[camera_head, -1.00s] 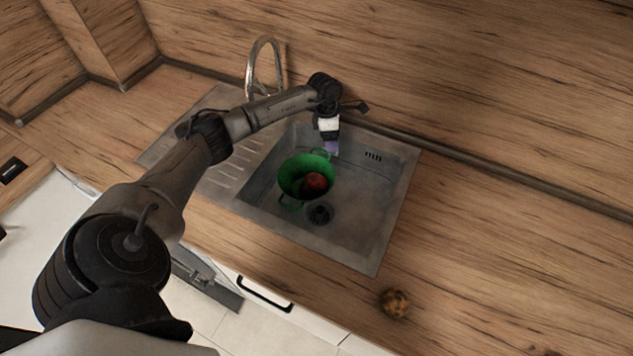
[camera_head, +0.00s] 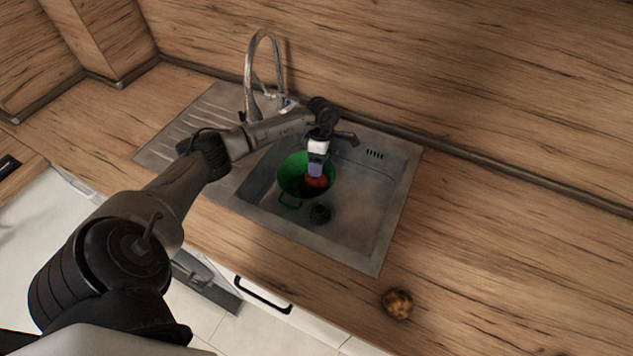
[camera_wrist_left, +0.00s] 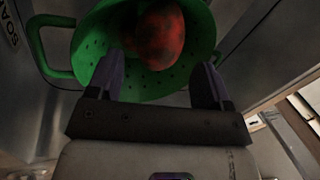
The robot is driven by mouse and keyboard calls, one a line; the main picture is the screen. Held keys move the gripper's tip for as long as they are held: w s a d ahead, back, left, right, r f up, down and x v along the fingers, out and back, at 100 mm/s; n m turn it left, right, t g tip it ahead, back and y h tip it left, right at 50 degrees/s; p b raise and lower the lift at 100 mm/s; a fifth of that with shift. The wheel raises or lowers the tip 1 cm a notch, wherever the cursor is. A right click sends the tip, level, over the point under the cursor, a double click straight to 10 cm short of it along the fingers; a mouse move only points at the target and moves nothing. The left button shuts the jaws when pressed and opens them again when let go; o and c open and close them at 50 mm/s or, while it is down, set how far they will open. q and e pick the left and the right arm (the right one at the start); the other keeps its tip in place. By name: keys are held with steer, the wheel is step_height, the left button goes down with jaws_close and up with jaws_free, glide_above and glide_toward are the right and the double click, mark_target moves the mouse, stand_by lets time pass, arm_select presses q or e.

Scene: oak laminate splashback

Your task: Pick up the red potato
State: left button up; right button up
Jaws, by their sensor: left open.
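The red potato (camera_head: 317,182) lies inside a green colander (camera_head: 291,185) that stands in the sink. In the left wrist view the red potato (camera_wrist_left: 161,37) sits against the holed wall of the green colander (camera_wrist_left: 91,45). My left gripper (camera_head: 315,172) is at the colander, and its purple fingers partly cover the potato in the head view. In the left wrist view the left gripper (camera_wrist_left: 160,82) is open, with the potato just beyond its fingertips and roughly between them. I cannot tell whether a finger touches it. My right gripper is not in view.
The metal sink (camera_head: 366,215) surrounds the colander, with bare basin to its right. A curved faucet (camera_head: 249,75) rises behind the left arm. A brown mottled round item (camera_head: 398,304) lies on the wooden counter (camera_head: 500,240), which is otherwise clear on the right.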

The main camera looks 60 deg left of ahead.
mark_target(317, 180)
arm_select(q)
steer(key=shift+b+x, duration=1)
steer(key=shift+x, duration=1.95)
steer(key=shift+r, duration=0.1)
steer(key=shift+c, duration=0.6)
steer(key=c, duration=0.7)
steer(key=shift+r, duration=0.15)
